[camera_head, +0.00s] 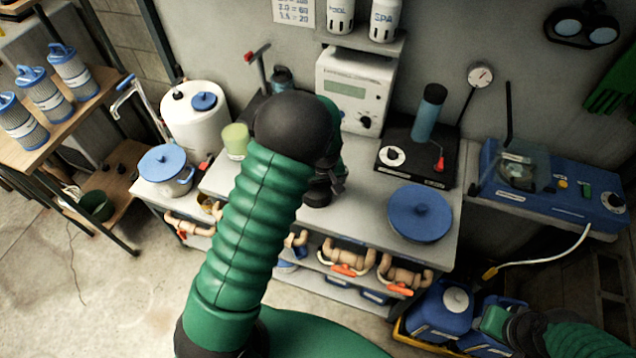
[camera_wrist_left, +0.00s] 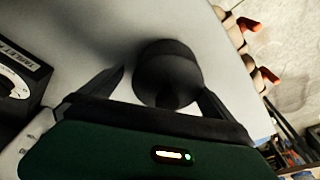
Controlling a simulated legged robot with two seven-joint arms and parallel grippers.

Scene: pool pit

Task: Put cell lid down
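A dark round piece, apparently the cell lid (camera_wrist_left: 168,72), is in the left wrist view on the pale bench top. It has a wide round body and a narrower part towards my gripper. My left gripper (camera_wrist_left: 163,82) has its fingers apart on either side of it, with a gap showing at the left finger. In the head view the left gripper (camera_head: 330,184) is low over the bench in front of the white meter, and a black piece (camera_head: 318,191) shows just below it. My forearm hides part of the bench. My right gripper (camera_head: 497,322) is at the lower right, its fingers unclear.
The white meter (camera_head: 355,88) stands at the back of the bench (camera_head: 375,185). A black stirrer base (camera_head: 418,160) with a blue cylinder and a blue round lid (camera_head: 420,213) are to the right. A greenish cup (camera_head: 235,140) is left of my forearm. Pipe valves hang below the front edge.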

